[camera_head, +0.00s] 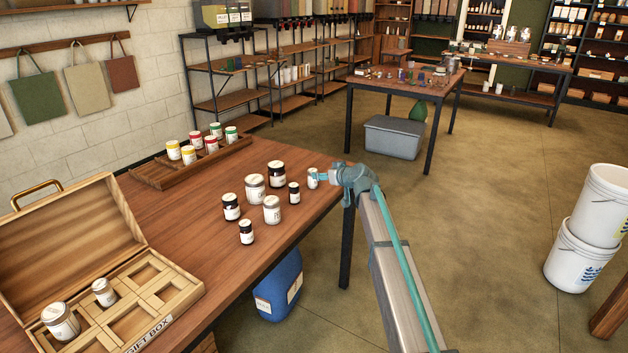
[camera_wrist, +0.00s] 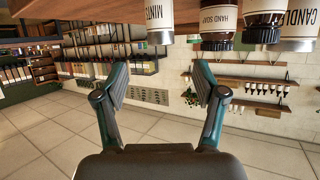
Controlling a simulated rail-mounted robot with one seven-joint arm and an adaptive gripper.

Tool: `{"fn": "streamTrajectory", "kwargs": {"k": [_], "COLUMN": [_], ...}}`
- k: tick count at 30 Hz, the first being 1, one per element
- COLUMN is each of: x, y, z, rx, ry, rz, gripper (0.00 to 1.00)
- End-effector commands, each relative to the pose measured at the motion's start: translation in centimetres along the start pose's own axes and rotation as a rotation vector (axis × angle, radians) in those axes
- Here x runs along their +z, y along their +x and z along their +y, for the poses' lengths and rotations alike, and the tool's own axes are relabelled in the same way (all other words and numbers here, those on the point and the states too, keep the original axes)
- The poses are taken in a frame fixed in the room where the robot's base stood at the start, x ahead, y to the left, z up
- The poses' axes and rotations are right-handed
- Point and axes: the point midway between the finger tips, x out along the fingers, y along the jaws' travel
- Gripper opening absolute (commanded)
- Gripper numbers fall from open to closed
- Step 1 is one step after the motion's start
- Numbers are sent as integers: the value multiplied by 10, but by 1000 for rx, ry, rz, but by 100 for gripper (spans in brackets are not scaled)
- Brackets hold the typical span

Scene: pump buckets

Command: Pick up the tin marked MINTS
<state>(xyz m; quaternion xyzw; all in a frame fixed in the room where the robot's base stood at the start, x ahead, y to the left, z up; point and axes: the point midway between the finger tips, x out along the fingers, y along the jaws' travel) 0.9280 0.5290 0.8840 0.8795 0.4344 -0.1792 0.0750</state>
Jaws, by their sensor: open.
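The tin marked MINTS (camera_wrist: 159,18) shows upside down at the top of the wrist view, cut off by the frame edge. It is white with a silver-grey lid and is centred beyond my fingers. In the head view a small white tin (camera_head: 313,179) stands upright at the table's right edge and appears to be the same one; its label is unreadable there. My gripper (camera_head: 325,177) is just right of it. In the wrist view my gripper (camera_wrist: 161,82) is open, with nothing between its fingers. Whether a finger touches the tin cannot be told.
A HAND SOAP jar (camera_wrist: 219,20) and a CANDLE tin (camera_wrist: 299,25) stand beside it. Several more jars stand on the wooden table (camera_head: 190,215). An open wooden box (camera_head: 185,292) holds two tins at front left. A rack (camera_head: 150,174) holds coloured-lid jars behind.

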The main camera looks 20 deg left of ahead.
Motion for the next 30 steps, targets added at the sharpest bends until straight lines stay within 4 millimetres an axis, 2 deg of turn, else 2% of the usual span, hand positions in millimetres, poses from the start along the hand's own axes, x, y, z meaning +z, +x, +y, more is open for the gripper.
{"fn": "streamTrajectory", "kwargs": {"k": [6,9,16,24,30], "x": [-1,0,0,1,3], "y": [33,44,57,93,98], "z": [2,1,0,-1,-2], "rx": [-1,0,-1,0,1], "ry": [1,1,1,1,1], "rz": [-2,-2,-2,-2,-2], "gripper": [70,70,70,70,70]}}
